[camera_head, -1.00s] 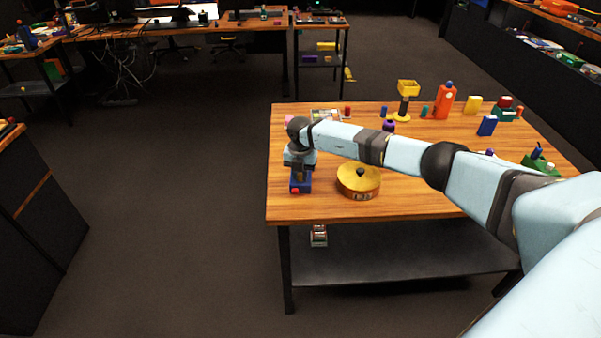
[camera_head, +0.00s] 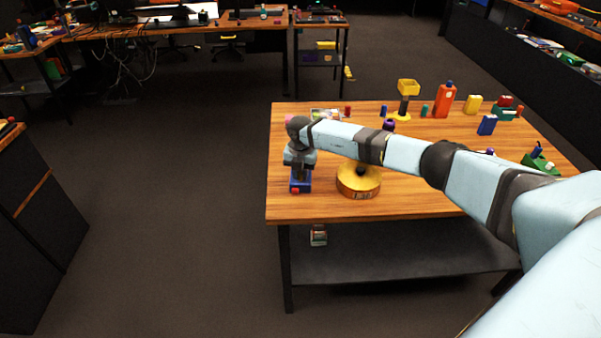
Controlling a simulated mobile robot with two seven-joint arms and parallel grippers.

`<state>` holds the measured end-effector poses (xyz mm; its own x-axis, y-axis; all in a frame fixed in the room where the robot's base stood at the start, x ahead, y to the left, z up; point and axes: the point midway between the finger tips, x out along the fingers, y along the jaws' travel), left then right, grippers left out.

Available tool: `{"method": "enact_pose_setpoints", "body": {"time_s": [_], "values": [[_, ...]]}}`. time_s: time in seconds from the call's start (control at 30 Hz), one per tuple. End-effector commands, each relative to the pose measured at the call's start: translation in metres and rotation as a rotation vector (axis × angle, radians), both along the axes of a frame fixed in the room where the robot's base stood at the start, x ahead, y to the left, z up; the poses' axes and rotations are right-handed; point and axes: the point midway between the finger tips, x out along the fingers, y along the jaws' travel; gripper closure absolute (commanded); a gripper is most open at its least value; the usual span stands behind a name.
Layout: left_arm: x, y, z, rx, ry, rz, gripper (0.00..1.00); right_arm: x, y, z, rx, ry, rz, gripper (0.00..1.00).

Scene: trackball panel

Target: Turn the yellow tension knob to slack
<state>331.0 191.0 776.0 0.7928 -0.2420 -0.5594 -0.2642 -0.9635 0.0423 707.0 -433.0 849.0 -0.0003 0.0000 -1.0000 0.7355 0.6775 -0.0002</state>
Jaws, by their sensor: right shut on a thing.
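My right gripper (camera_head: 300,173) points down at the left front of the wooden table, just over a small blue piece (camera_head: 301,187) with a red end. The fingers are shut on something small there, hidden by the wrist. I cannot make out a separate yellow tension knob or its marking at the fingers. A round yellow drum (camera_head: 358,185) with a dark knob on top stands right of the gripper, apart from it, partly under my right forearm. My left gripper is not in view.
The wooden table (camera_head: 400,207) has a clear front strip. Behind my arm stand a yellow-topped stand (camera_head: 407,88), an orange bottle (camera_head: 444,101), a yellow block (camera_head: 472,104) and a blue block (camera_head: 487,125). A green piece (camera_head: 541,164) is at the right edge. Open floor lies to the left.

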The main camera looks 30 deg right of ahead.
Motion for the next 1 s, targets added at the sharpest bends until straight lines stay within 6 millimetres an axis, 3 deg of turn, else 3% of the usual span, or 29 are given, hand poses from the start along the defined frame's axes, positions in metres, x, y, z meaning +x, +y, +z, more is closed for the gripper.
{"method": "enact_pose_setpoints", "body": {"time_s": [0.3,0.33,0.4,0.43,0.77,1.0], "values": [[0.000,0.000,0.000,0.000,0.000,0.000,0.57,0.000,0.000,0.000,0.001,-0.001,0.000,1.00],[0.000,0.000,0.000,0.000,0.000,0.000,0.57,0.000,0.000,0.000,0.001,-0.001,0.000,0.71],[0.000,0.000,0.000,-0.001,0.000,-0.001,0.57,0.000,0.000,0.000,0.001,-0.001,0.000,0.55],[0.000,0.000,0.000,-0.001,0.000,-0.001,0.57,0.000,0.000,0.000,0.001,-0.001,0.000,0.52],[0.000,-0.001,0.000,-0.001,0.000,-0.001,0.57,0.000,0.000,0.004,0.000,-0.001,0.000,0.52],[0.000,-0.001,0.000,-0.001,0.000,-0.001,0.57,0.001,-0.001,0.043,0.000,-0.004,0.001,0.52]]}}
